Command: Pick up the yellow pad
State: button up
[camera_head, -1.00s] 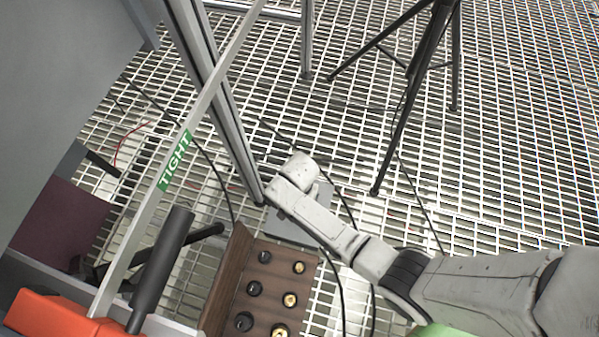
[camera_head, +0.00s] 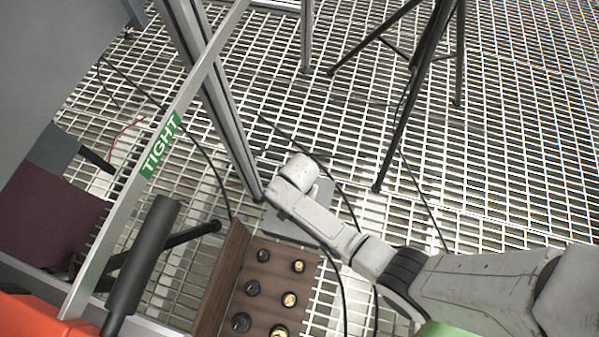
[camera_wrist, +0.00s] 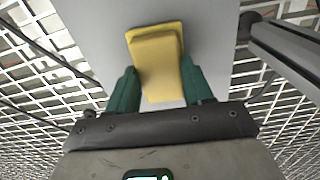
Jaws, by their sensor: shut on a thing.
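The yellow pad (camera_wrist: 158,62) is a thick block with a stepped top, seen in the wrist view between the two green fingers of my gripper (camera_wrist: 158,90). The fingers are shut on its sides. A plain grey surface (camera_wrist: 88,28) shows behind the pad; I cannot tell whether the pad touches it. In the head view my arm reaches from the lower right toward a grey plate (camera_head: 283,222). The pad and the fingers are hidden there.
A metal post (camera_head: 225,115) stands close to my arm, and a black tripod (camera_head: 415,90) stands behind it. A brown board with several knobs (camera_head: 262,290), a black handle (camera_head: 142,262) and a bar labelled TIGHT (camera_head: 160,147) are at lower left. Cables cross the grating floor.

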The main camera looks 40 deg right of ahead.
jog(key=c, duration=0.4)
jog(key=shift+r, duration=0.1)
jog(key=shift+r+p, duration=0.4)
jog(key=shift+r, duration=0.1)
notch_tip(320, 180, up, 2)
jog(key=shift+r+p, duration=0.2)
jog(key=shift+p, duration=0.6)
jog(key=s+r+p, duration=0.9)
jog(key=s, duration=0.5)
jog(key=shift+a+r, duration=0.25)
jog(key=shift+a, duration=0.15)
